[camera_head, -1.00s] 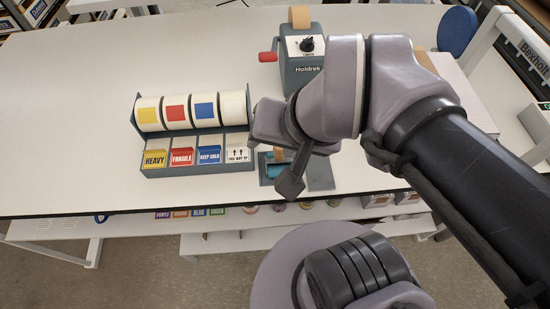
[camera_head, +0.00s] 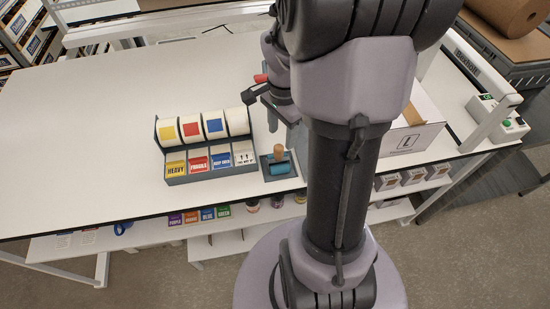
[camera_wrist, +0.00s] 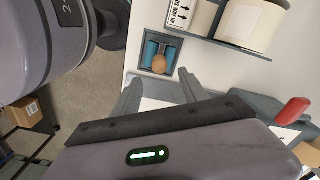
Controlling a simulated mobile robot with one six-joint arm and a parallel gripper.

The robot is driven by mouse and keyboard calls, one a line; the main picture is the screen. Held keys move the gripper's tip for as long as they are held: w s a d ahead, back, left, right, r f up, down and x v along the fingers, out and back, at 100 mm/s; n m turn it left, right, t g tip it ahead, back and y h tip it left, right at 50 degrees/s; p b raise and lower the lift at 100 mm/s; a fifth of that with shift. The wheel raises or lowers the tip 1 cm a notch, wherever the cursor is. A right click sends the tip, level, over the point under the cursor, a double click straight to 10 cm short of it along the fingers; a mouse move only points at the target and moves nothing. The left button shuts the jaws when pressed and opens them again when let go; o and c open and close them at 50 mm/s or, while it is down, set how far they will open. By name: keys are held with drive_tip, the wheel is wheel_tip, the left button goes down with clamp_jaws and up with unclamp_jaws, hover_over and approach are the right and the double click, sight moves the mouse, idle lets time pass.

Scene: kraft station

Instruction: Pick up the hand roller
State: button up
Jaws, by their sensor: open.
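The hand roller (camera_head: 279,168) has a teal roller and a wooden handle that points up. It stands in a small grey holder (camera_head: 268,178) to the right of the label dispenser. In the wrist view the round wooden end of the hand roller (camera_wrist: 160,64) shows over its teal part, inside the holder. My gripper (camera_wrist: 158,79) is open and empty, its two fingertips short of the holder in that view. In the head view my gripper is above and behind the roller, partly hidden by my arm.
The label dispenser (camera_head: 213,166) with several label rolls stands directly left of the holder. A red handle (camera_wrist: 293,110) is close to my gripper's right side in the wrist view. The left of the table (camera_head: 80,140) is clear.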

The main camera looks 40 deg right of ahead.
sight(279, 147)
drive_tip(key=f, duration=0.2)
drive_tip(key=f+b, duration=0.1)
drive_tip(key=f, duration=0.1)
drive_tip(key=f+b, duration=0.1)
drive_tip(key=f, duration=0.1)
drive_tip(key=shift+w+a+f, duration=0.15)
drive_tip(key=shift+a+f, duration=0.15)
drive_tip(key=shift+r, duration=0.1)
clamp_jaws()
idle(0.9)
